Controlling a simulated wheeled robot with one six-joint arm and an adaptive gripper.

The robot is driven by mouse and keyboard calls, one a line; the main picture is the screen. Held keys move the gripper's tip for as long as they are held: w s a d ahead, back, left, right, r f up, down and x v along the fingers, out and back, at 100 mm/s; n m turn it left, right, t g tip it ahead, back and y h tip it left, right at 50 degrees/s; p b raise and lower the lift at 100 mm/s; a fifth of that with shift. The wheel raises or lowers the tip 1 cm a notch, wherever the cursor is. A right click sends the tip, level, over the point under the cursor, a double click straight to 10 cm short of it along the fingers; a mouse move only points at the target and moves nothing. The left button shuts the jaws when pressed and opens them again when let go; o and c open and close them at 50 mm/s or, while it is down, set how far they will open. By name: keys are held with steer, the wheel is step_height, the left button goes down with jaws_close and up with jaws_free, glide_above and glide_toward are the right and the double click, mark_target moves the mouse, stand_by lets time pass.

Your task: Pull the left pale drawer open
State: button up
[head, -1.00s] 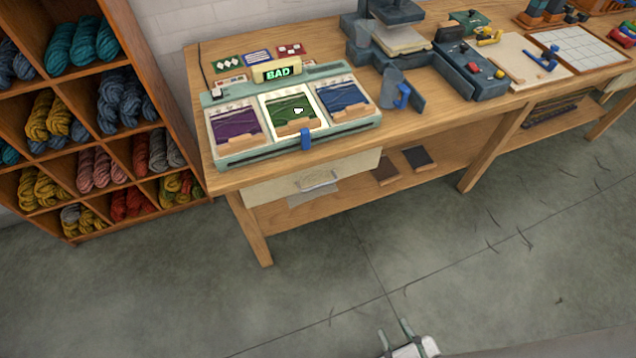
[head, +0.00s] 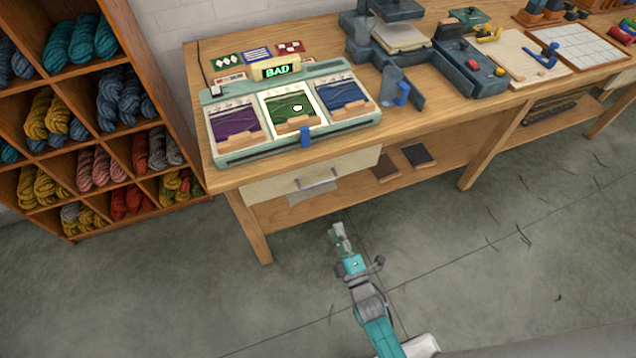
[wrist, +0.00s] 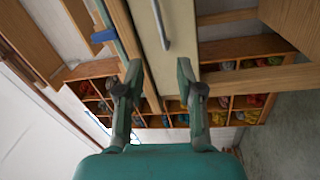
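The left pale drawer (head: 275,187) sits shut under the left end of the wooden workbench, with a metal bar handle (head: 315,183) on its front. In the wrist view the pale drawer front (wrist: 178,70) runs up the picture, and the handle (wrist: 160,24) is near the top. My gripper (head: 337,228) is in front of and below the drawer in the head view, apart from the handle. In the wrist view my gripper (wrist: 158,72) has its two fingers spread, with nothing between them touching either finger.
The workbench (head: 440,120) carries a pale green card machine (head: 230,155) with a "BAD" sign above the drawer. A shelf of wool skeins (head: 75,130) stands at the left. A lower shelf and bench legs are under the top.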

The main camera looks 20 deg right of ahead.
mark_target(318, 183)
steer(key=w, duration=0.5)
steer(key=w+r+n, duration=0.1)
steer(key=w, duration=0.5)
steer(key=w+r+n, duration=0.1)
steer(key=w, duration=0.4)
steer(key=shift+w+d+t, duration=0.25)
steer(key=shift+w+t, duration=0.15)
jaws_close()
